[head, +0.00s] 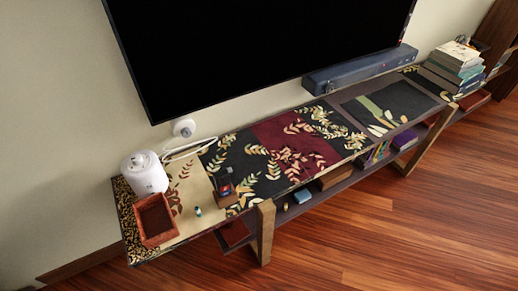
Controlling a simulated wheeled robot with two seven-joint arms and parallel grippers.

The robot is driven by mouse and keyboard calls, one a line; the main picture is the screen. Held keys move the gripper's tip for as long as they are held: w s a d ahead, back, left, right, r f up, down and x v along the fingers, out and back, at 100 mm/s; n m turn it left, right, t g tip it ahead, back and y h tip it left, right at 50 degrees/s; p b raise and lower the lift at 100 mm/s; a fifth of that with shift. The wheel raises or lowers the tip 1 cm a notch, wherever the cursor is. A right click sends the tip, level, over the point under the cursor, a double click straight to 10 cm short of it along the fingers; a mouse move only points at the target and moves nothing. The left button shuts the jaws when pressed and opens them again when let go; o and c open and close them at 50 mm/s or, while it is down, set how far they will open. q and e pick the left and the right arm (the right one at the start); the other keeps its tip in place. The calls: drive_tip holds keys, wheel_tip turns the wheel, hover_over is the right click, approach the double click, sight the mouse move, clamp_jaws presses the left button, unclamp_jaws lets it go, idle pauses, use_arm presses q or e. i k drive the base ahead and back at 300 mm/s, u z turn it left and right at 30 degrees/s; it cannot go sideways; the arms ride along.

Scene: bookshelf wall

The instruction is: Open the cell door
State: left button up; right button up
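Neither of my grippers is in the head view. I cannot make out a cell door for certain. A small dark, upright, box-like object with some red and blue (223,182) stands on a brown wooden block (227,199) near the left end of the long low bench. It is too small to tell whether it has a door or whether one is open. A tiny figure-like item with a teal part (198,212) stands on the bench to its left.
The patterned bench (262,186) runs along the wall under a large black screen (260,45). A brown open box (154,220) and white canister (144,173) stand at its left end. A dark blue bar (360,70) and book stack (456,62) are farther right. The wooden floor (400,240) is clear.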

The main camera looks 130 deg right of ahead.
sight(223, 174)
drive_tip(key=k, duration=1.15)
drive_tip(key=z, duration=1.15)
drive_tip(key=k, duration=0.9)
drive_tip(key=z, duration=0.3)
